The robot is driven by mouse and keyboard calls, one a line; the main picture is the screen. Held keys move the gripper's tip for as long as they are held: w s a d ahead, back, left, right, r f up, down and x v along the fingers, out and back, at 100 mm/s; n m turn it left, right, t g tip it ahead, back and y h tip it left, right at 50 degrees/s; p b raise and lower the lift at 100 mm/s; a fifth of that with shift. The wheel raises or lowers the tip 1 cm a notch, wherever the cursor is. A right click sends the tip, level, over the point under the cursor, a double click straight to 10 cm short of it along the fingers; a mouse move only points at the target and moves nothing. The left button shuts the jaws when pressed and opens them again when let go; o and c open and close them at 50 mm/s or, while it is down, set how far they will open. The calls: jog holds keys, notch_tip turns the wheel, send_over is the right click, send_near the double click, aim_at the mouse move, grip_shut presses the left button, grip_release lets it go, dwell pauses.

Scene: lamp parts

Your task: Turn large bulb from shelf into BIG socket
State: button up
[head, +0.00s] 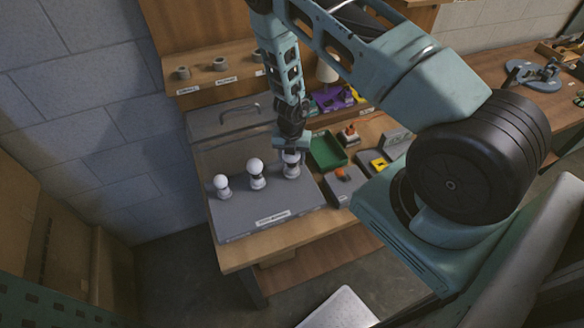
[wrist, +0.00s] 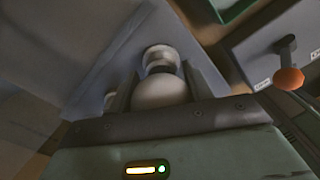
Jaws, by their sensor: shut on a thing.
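My gripper (head: 291,152) points down over the right-hand socket of the grey board (head: 240,222). It is shut on a large white bulb (wrist: 160,92), whose round glass lies between the two fingers in the wrist view. In the head view the fingers partly cover this bulb. Its lower end meets or sits just above the right-hand socket (head: 291,173), which also shows in the wrist view (wrist: 160,52). I cannot tell how deep it sits. Two other white bulbs, left (head: 221,181) and middle (head: 256,165), stand upright in the board's other sockets.
A wooden shelf (head: 210,92) at the back bears small ring holders (head: 220,63) with no bulbs in them. A green tray (head: 326,150) and a grey box with an orange-knobbed lever (wrist: 288,78) stand right of the board. A grey lidded case (head: 225,118) is behind it.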

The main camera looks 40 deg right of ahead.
jog(key=shift+o, duration=1)
jog(key=shift+w+a+r+m+p, duration=0.25)
jog(key=shift+a+m+p, duration=0.1)
jog(key=shift+m+p, duration=0.25)
jog(key=shift+w+a+r+m+p, duration=0.1)
jog(key=shift+w+a+m+p, duration=0.2)
jog(key=shift+p, duration=0.4)
jog(key=shift+o, duration=0.6)
jog(key=shift+a+f+m, duration=0.1)
jog(key=shift+m, duration=0.6)
jog(key=shift+o, duration=0.2)
jog(key=m, duration=0.3)
jog(key=o, duration=0.7)
jog(key=shift+s+d+f, duration=0.1)
jog(key=shift+d, duration=0.15)
